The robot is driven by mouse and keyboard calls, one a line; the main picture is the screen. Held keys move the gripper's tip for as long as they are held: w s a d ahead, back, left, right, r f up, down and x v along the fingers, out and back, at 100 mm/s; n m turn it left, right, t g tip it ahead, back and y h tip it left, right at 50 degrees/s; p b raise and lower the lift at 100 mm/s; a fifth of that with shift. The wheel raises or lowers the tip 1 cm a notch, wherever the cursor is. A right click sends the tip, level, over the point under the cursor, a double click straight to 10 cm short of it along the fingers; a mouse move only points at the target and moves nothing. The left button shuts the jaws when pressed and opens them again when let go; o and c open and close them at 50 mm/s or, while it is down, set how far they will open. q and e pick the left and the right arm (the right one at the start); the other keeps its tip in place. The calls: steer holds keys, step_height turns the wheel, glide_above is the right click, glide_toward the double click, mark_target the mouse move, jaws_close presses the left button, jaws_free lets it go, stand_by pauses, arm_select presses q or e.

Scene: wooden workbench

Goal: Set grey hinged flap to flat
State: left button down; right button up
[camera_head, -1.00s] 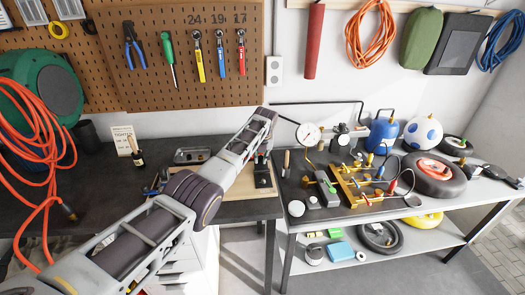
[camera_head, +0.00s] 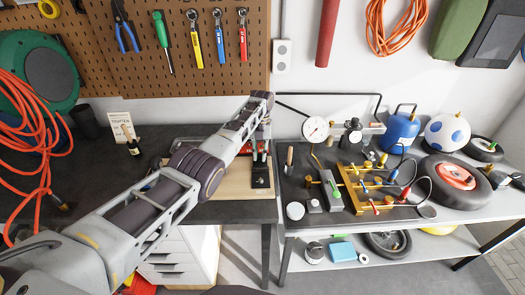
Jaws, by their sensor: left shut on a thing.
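My left arm reaches from the lower left across the left bench, and its left gripper (camera_head: 260,158) points down at the right part of a pale wooden board (camera_head: 230,186). The gripper is shut on a small part of a dark fixture (camera_head: 261,179) on that board. The fingers and arm hide most of what is held. A grey flap cannot be made out clearly here, and its angle cannot be told. My right gripper is not in view.
The right bench carries a brass manifold (camera_head: 372,190), a pressure gauge (camera_head: 316,128), a grey block (camera_head: 331,192), a blue canister (camera_head: 401,132) and a wheel (camera_head: 456,182). A pegboard (camera_head: 180,75) with tools hangs behind.

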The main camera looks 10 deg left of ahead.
arm_select(q)
steer(key=shift+s+f, duration=0.1)
steer(key=shift+f, duration=0.1)
steer(key=c, duration=1.3)
jaws_free()
step_height(320, 180, up, 7)
steer(key=w, duration=0.1)
steer(key=shift+w+r, duration=0.2)
steer(key=shift+w, duration=0.05)
steer(key=shift+s, duration=0.1)
